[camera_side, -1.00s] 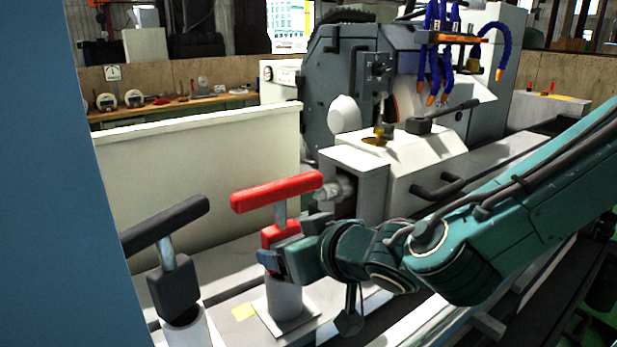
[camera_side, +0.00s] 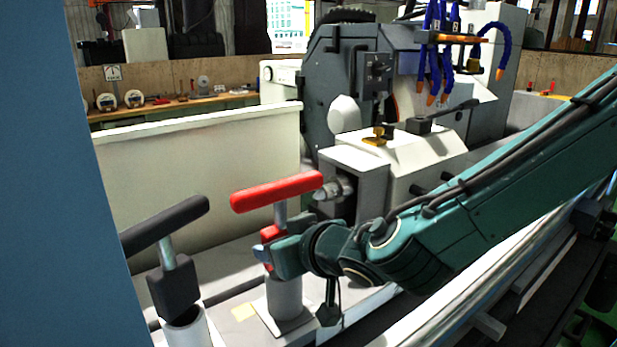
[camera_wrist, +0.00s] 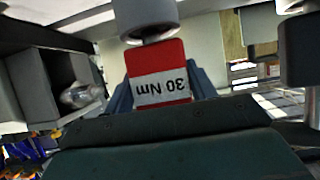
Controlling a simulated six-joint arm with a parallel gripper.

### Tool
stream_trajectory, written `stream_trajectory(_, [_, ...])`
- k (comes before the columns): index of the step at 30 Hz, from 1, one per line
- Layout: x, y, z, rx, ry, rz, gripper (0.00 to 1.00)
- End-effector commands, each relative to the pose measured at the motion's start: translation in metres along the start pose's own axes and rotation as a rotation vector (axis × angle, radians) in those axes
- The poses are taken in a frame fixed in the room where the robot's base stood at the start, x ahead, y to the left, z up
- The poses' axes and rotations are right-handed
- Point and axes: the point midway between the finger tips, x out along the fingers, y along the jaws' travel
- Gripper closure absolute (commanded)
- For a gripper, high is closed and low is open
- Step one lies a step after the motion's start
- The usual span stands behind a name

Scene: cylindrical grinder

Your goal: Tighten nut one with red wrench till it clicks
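The red wrench (camera_side: 277,192) has a red T-handle and a grey shaft above a red block. It stands upright in a white cylindrical holder (camera_side: 285,297). My gripper (camera_side: 283,252) is at the red block, below the handle. In the wrist view, the block (camera_wrist: 158,55) carries a white label reading "30 Nm", upside down. The gripper's blue-grey fingers (camera_wrist: 160,92) lie on both sides of the block, close to it. Whether they press on it cannot be told. I cannot identify nut one in either view.
A black T-handled wrench (camera_side: 172,285) stands in another white holder (camera_side: 188,330) to the left. The white machine housing (camera_side: 400,155) with a metal spindle end (camera_side: 336,188) is just behind the red wrench. A tall white panel (camera_side: 200,180) stands behind both wrenches.

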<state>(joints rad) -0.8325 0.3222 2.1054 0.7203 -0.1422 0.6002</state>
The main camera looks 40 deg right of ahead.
Motion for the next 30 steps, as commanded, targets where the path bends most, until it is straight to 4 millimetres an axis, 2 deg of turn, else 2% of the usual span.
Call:
stream_trajectory(1, [0.000,0.000,0.000,0.000,0.000,0.000,0.59])
stream_trajectory(5, [0.000,0.000,0.000,0.000,0.000,0.000,0.84])
stream_trajectory(14, [-0.003,0.000,-0.007,0.002,0.006,-0.001,0.85])
stream_trajectory(30, [-0.016,0.000,-0.032,0.003,0.006,-0.001,0.85])
